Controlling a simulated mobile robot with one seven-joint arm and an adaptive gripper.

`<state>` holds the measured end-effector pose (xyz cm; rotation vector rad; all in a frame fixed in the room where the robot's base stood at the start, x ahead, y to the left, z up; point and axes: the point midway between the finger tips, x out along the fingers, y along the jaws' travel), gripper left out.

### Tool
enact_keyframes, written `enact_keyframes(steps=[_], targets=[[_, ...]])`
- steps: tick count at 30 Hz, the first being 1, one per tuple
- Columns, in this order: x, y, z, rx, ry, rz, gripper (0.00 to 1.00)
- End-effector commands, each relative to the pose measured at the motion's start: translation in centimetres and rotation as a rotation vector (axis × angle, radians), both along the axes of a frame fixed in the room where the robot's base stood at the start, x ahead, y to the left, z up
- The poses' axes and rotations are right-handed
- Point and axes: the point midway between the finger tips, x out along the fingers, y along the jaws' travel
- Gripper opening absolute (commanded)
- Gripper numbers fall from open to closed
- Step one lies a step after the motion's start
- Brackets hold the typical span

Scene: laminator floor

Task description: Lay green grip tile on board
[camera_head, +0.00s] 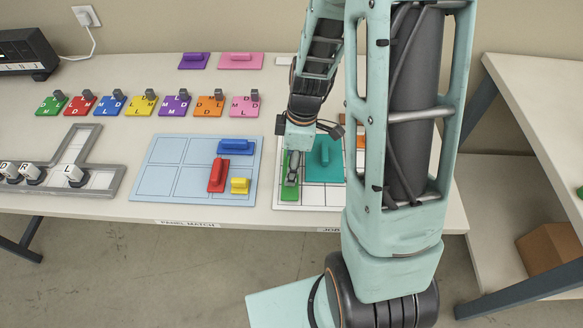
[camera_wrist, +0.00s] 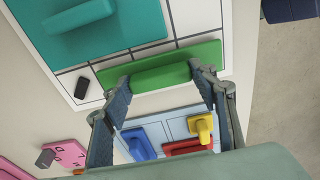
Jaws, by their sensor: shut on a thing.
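The green grip tile (camera_head: 289,193) is at the left column of the white gridded board (camera_head: 318,196). My gripper (camera_head: 291,178) is shut on it from above. In the wrist view, the green tile (camera_wrist: 165,65) spans between the two fingers of my gripper (camera_wrist: 160,80), along the edge of the board (camera_wrist: 185,18). I cannot tell whether the tile rests on the board or is just above it. A teal grip tile (camera_head: 325,160) lies on the board to the right of the green one. My arm hides the board's right part.
A light blue panel (camera_head: 160,165) with blue, red and yellow grip tiles stands to the left. Several coloured lettered tiles (camera_head: 173,104) line up behind it. Purple (camera_head: 194,61) and pink (camera_head: 240,60) tiles lie at the back. A small black piece (camera_wrist: 82,88) sits near the green tile.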

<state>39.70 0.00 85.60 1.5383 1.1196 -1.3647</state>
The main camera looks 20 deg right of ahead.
Motion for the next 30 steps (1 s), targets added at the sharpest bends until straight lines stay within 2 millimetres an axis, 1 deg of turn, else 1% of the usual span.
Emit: enact_keyframes(steps=[1, 8, 12, 13, 17, 18, 26, 30], targets=[[0.02, 0.0, -0.55, 0.0, -0.001, 0.0, 0.15], [0.03, -0.03, -0.32, -0.001, -0.002, 0.0, 0.15], [0.03, -0.04, -0.77, -0.001, -0.002, 0.0, 0.15], [0.01, -0.05, -0.74, 0.0, -0.001, 0.0, 0.55], [0.02, -0.04, -0.62, 0.0, -0.001, 0.0, 0.69], [0.02, -0.04, -0.62, 0.0, -0.001, 0.0, 0.71], [0.01, -0.05, -0.57, 0.0, -0.001, 0.0, 0.71], [0.05, -0.07, 0.06, -0.001, -0.003, 0.0, 0.71]])
